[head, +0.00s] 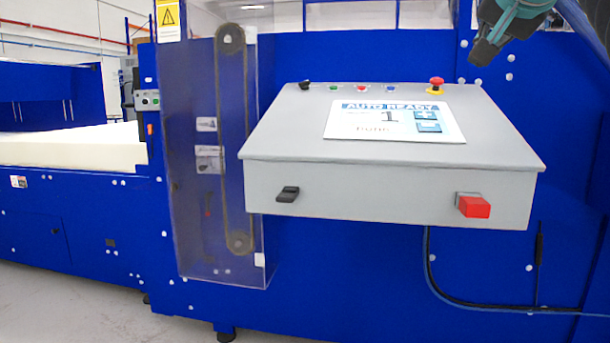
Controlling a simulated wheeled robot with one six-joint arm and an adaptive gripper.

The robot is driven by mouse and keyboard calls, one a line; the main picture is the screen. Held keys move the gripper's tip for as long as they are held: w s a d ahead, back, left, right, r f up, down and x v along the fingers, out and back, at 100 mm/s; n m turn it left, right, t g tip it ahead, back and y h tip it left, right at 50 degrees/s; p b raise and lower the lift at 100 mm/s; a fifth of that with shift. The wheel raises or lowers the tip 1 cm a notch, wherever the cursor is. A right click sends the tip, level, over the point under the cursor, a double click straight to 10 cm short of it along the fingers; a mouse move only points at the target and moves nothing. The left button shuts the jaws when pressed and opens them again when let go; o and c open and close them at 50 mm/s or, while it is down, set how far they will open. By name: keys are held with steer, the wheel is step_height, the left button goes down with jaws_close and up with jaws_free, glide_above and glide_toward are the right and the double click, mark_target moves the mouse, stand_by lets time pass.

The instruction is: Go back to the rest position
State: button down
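My gripper (482,54) shows at the top right of the head view as a dark grey end below a teal arm part that the picture edge cuts off. It points down and to the left, above and to the right of the grey control console (390,192). It appears apart from the console. Its fingers are too small and dark to tell whether they are open or shut. No held thing shows.
The console's sloped top has a screen (395,121) reading "AUTO READY", several small buttons and a red emergency stop (436,86). A red switch (473,205) is on its front. A clear guard (212,150) covers a belt. White foam (75,148) lies left.

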step_height(320, 180, down, 25)
steer(key=s+a+n+g, duration=0.1)
steer(key=a+n+g, duration=0.1)
steer(key=n+g, duration=0.2)
steer(key=s+a+f+n+g+y, duration=0.1)
steer(key=s+a+f, duration=0.3)
steer(key=s+f, duration=0.5)
steer(key=s+a+f+n+g+y, duration=0.1)
steer(key=s+a+f, duration=0.4)
steer(key=f, duration=1.2)
steer(key=s+n+g, duration=0.1)
steer(key=s+n, duration=0.1)
steer(key=s, duration=0.2)
steer(key=shift+s, duration=0.15)
